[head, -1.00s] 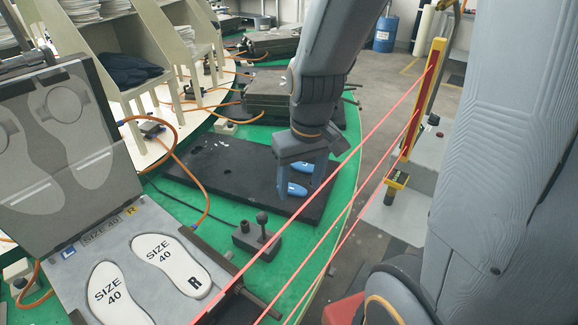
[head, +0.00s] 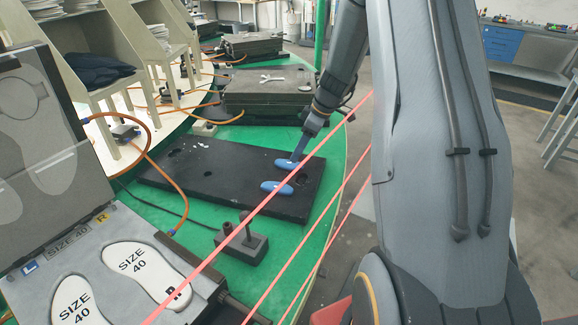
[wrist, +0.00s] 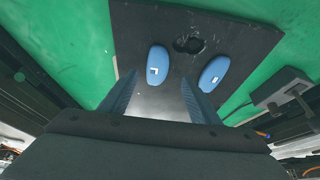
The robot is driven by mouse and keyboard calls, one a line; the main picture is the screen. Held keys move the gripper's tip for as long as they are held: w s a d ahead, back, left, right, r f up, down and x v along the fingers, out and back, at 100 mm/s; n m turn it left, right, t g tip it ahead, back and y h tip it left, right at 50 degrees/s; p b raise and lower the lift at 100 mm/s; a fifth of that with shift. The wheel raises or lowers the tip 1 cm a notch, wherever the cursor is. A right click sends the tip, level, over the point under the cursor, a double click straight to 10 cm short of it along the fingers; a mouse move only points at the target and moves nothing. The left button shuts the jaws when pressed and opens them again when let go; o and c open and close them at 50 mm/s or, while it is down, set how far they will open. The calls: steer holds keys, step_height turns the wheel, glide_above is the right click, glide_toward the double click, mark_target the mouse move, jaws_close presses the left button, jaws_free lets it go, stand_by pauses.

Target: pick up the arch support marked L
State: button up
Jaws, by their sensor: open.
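Two blue oval arch supports lie on the black plate (head: 225,180), apart from each other. In the wrist view, the left one (wrist: 158,65) carries a white L-shaped mark. The right one (wrist: 213,73) has a small white mark that I cannot read surely. In the head view they are the near support (head: 277,187) and the far support (head: 287,163); their marks are too small to read there. My gripper (wrist: 160,100) is open and empty, with the L support ahead of the gap between its fingers. In the head view, my gripper (head: 299,150) is by the far support, partly overlapping it.
A dark lever block (head: 242,245) stands on the green table (head: 190,207) in front of the plate. A white insole fixture (head: 45,285) is at the lower left. Dark stacked plates (head: 265,90) stand behind. Red lines cross the right side of the table.

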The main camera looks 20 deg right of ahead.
mark_target(289, 163)
steer(key=shift+w+p+x, duration=0.2)
steer(key=shift+p+x, duration=0.35)
steer(key=shift+x, duration=1)
steer(key=shift+w+p+x, duration=0.15)
steer(key=shift+p+x, duration=0.4)
steer(key=shift+x, duration=1)
steer(key=shift+r, duration=0.1)
steer(key=shift+c, duration=0.5)
steer(key=c, duration=1)
